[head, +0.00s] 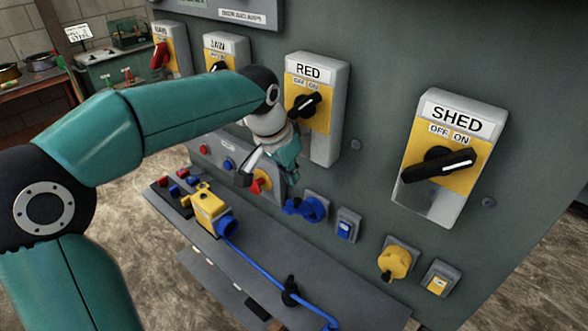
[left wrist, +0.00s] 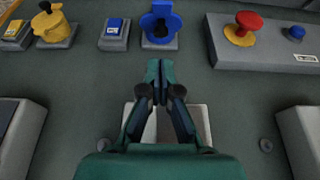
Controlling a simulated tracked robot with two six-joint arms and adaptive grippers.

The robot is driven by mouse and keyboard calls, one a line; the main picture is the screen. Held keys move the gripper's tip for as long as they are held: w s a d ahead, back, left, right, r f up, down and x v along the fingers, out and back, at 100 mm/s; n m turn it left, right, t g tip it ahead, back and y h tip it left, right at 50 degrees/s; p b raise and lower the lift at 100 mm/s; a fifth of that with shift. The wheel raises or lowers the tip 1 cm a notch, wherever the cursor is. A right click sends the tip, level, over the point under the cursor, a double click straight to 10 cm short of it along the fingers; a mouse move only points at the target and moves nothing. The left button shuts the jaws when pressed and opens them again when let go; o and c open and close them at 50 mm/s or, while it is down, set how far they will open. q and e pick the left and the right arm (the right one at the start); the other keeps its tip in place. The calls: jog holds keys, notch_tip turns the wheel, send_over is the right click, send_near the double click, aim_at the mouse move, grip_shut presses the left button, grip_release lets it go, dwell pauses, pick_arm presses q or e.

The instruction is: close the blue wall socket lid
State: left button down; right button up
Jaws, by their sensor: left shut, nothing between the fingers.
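The blue wall socket (head: 314,208) is on the grey-green panel, below the RED switch box. Its blue lid (head: 293,207) stands open, away from the socket body. In the left wrist view the blue socket (left wrist: 160,28) is above the fingertips, with its dark opening uncovered. My left gripper (head: 288,176) is just above and left of the socket in the head view. In the left wrist view its fingers (left wrist: 158,68) are together and empty, with a gap between them and the socket. My right gripper is in neither view.
A yellow-lidded socket (head: 395,262) is to the right. A red stop button (head: 258,187) sits close beside my gripper. The RED (head: 338,75) and SHED (head: 434,208) switch boxes jut out above. A yellow plug (head: 210,208) with a blue cable lies on the shelf below.

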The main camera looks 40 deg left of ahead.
aim_at(298, 199)
pick_arm(q)
jog(key=x, duration=0.5)
jog(key=shift+w, duration=0.1)
jog(key=shift+w+a+f, duration=0.1)
jog(key=shift+w+f, duration=0.05)
jog(key=shift+f, duration=0.5)
jog(key=shift+w+f, duration=0.15)
jog(key=shift+f, duration=0.1)
